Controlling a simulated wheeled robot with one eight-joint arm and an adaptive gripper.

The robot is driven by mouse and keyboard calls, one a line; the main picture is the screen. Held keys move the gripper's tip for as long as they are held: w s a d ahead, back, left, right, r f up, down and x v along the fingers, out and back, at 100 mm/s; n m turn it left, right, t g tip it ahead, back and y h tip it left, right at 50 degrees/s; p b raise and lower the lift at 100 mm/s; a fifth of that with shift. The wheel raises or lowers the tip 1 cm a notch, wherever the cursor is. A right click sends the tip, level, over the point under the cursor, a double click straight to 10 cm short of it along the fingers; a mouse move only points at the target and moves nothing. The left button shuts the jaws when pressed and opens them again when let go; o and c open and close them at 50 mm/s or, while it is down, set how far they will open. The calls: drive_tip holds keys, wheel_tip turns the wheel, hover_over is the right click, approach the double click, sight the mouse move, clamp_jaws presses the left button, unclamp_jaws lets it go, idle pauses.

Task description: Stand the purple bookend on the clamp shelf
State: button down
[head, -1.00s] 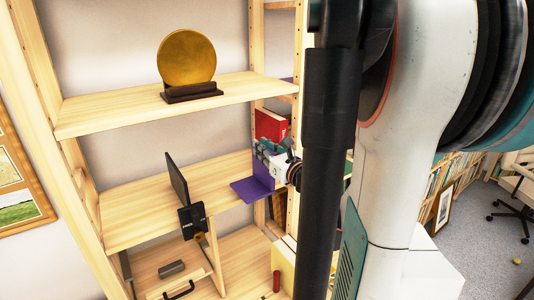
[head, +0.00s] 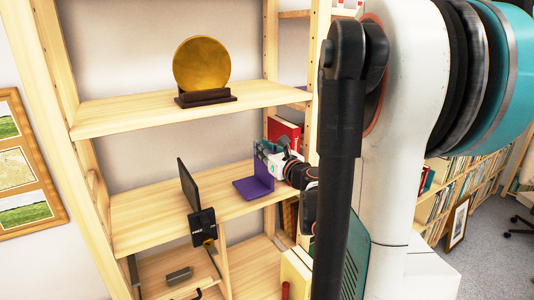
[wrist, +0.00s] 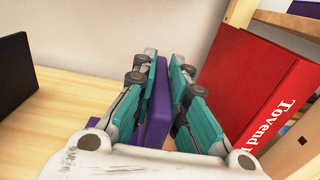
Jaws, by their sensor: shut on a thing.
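The purple bookend (head: 247,189) is L-shaped, with its upright plate raised and its foot pointing left. It is at the right end of the middle shelf (head: 150,213), which has a black clamp (head: 202,226) on its front edge. My gripper (head: 268,157) reaches in from the right and is shut on the upright plate. In the wrist view the purple plate (wrist: 157,110) stands between my teal fingers (wrist: 165,72). The foot appears over the shelf board; I cannot tell whether it touches.
A black upright panel (head: 187,184) stands on the middle shelf left of the bookend. A red book (wrist: 250,85) is close on my gripper's right. The upper shelf (head: 120,117) holds a gold disc (head: 201,65) on a dark stand. Bare board lies between panel and bookend.

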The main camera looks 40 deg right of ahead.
drive_tip(key=shift+w+d+f+b, duration=0.15)
drive_tip(key=shift+w+f+b, duration=0.15)
drive_tip(key=shift+w, duration=0.3)
drive_tip(key=shift+w+d+f+b, duration=0.2)
drive_tip(key=shift+w+b, duration=0.15)
drive_tip(key=shift+w, duration=0.25)
drive_tip(key=shift+w+d+f+b, duration=0.1)
drive_tip(key=shift+w+f+b, duration=0.2)
drive_tip(key=shift+w, duration=0.3)
drive_tip(key=c, duration=1.5)
unclamp_jaws()
drive_tip(key=shift+c, duration=0.2)
drive_tip(key=v, duration=1.2)
